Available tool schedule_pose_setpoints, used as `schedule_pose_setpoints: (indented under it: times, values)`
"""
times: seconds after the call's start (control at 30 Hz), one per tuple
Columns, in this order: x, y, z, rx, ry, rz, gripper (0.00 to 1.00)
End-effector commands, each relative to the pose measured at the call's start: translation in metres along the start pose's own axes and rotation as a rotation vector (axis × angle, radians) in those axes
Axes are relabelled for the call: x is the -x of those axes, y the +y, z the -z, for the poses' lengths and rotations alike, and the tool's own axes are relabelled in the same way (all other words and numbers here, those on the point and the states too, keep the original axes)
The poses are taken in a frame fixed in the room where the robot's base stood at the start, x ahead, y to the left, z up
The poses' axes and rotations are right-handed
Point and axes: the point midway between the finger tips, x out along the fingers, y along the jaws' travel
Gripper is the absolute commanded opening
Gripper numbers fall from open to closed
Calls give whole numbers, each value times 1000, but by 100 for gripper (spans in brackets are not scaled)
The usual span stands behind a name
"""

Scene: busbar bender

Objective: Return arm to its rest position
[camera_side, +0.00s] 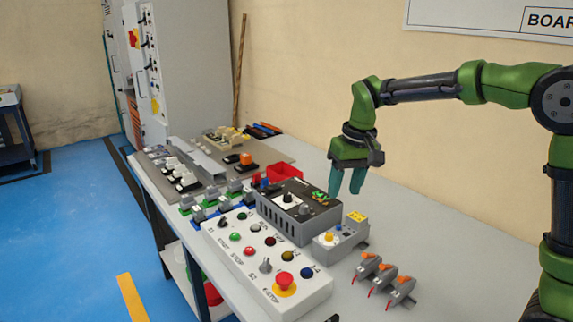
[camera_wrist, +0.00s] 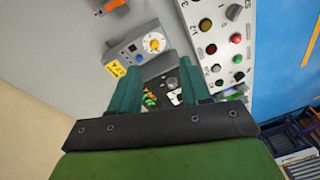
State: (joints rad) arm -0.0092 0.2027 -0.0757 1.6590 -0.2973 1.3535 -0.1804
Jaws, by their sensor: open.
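My gripper (camera_side: 348,182) is open and points down above the far right part of the dark grey control box (camera_side: 270,219). Its two teal fingers are apart with nothing between them. In the wrist view my gripper (camera_wrist: 157,88) shows from behind, with the dark box (camera_wrist: 172,84) and its knob and small green pieces seen between the fingers. My green and black arm reaches in from the right. I cannot tell the exact height of the fingertips above the box.
A white button panel (camera_side: 268,262) lies in front of the box. A small grey unit with a yellow knob (camera_side: 330,238) and several orange-levered connectors (camera_side: 402,290) stand to the right. A red bin (camera_side: 283,173) and a grey cabinet (camera_side: 170,70) are behind.

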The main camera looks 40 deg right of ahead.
Motion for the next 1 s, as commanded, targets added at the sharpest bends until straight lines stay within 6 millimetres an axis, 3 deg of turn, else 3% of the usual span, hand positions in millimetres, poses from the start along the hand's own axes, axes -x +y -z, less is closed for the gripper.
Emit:
schedule_pose_setpoints:
  times: [0.2,0.4,0.5,0.67,1.0]
  values:
    - [25,0,-79,-38,154,118,47]
    - [31,4,-145,-65,290,209,47]
    - [31,7,-168,-67,343,239,47]
    - [36,9,-187,-59,397,264,47]
    - [44,9,-187,-53,424,273,47]
